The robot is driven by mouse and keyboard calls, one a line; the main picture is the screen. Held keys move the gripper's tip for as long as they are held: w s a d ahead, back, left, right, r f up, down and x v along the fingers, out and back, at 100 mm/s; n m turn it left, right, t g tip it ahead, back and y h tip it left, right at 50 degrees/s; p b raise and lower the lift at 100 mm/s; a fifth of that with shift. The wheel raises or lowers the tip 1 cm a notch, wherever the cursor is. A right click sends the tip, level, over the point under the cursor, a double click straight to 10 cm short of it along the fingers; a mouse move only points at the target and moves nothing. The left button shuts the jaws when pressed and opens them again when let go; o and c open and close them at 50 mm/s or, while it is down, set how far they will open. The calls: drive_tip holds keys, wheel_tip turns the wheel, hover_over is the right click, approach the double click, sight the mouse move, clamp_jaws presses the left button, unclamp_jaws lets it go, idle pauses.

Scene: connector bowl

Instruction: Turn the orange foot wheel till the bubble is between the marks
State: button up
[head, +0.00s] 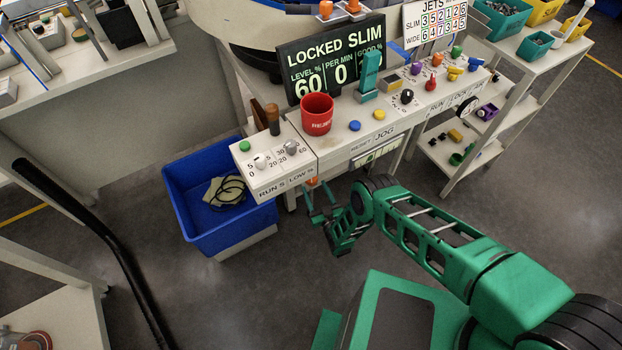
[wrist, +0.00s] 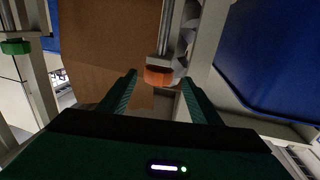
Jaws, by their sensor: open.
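The orange foot wheel (wrist: 159,76) sits on a metal threaded rod in the wrist view, straight ahead between the lines of my two fingers. A bit of its orange (head: 312,181) shows in the head view below the front edge of the console. My gripper (head: 320,198) is open, low in front of the console, with its fingers reaching toward the wheel. I cannot tell whether the fingertips are beside the wheel or just short of it. A framed greenish window (head: 377,153) is on the console front; I cannot make out a bubble or marks there.
A blue bin (head: 190,190) with a cable and cloth inside stands left of the foot. The console (head: 290,165) overhangs my gripper and carries a red cup (head: 317,113), knobs and a "LOCKED SLIM" display (head: 333,60). A green foot wheel (wrist: 15,46) shows at the wrist view's left.

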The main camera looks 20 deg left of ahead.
sight(311, 180)
drive_tip(key=shift+x, duration=3.1)
drive_tip(key=shift+d, duration=0.15)
drive_tip(key=c, duration=1)
